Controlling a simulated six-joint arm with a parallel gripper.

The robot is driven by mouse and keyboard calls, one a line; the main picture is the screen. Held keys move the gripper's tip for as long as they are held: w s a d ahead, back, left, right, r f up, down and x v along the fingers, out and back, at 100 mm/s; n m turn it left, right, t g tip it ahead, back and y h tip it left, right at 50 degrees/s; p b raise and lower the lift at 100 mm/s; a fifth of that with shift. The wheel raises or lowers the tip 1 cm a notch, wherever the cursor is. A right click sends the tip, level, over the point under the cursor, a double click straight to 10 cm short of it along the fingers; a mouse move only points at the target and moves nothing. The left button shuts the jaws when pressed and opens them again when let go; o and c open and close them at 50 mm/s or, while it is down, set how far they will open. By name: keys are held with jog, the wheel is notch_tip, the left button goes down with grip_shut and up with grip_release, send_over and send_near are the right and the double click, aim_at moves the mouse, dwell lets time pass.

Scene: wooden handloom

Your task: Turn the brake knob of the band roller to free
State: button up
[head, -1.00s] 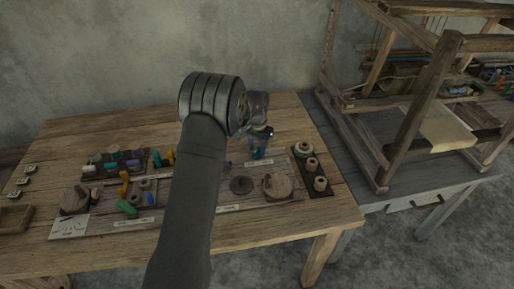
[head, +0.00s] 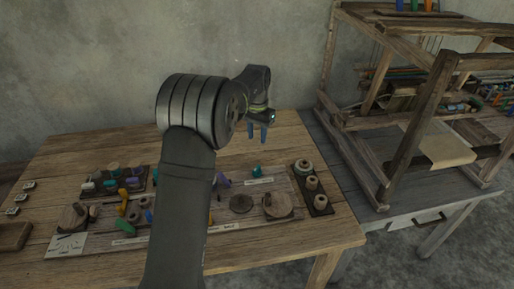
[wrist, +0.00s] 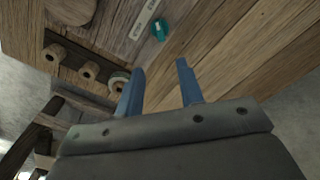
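A small teal knob (head: 257,171) stands on the wooden table beside a white label strip (head: 259,181). It also shows in the wrist view (wrist: 160,29), near the top. I cannot read the label or tell which setting the knob is at. My gripper (head: 257,134) is raised above and behind the knob in the head view, apart from it. Its two blue fingers are parted and empty, as the wrist view (wrist: 159,80) shows. A round wooden piece with a peg (head: 277,205) lies nearer the front; I cannot tell whether it is the band roller.
A dark tray with several spools (head: 313,186) lies at the table's right edge. A dark disc (head: 241,203) lies left of the round wooden piece. Coloured pieces on a dark tray (head: 142,189) fill the left. A wooden loom (head: 376,170) stands on the grey table at right.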

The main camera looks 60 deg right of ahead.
aim_at(257, 167)
notch_tip(257, 167, up, 2)
jog(key=shift+r, duration=0.2)
notch_tip(257, 167, down, 18)
jog(key=shift+r, duration=0.2)
dwell(0.6)
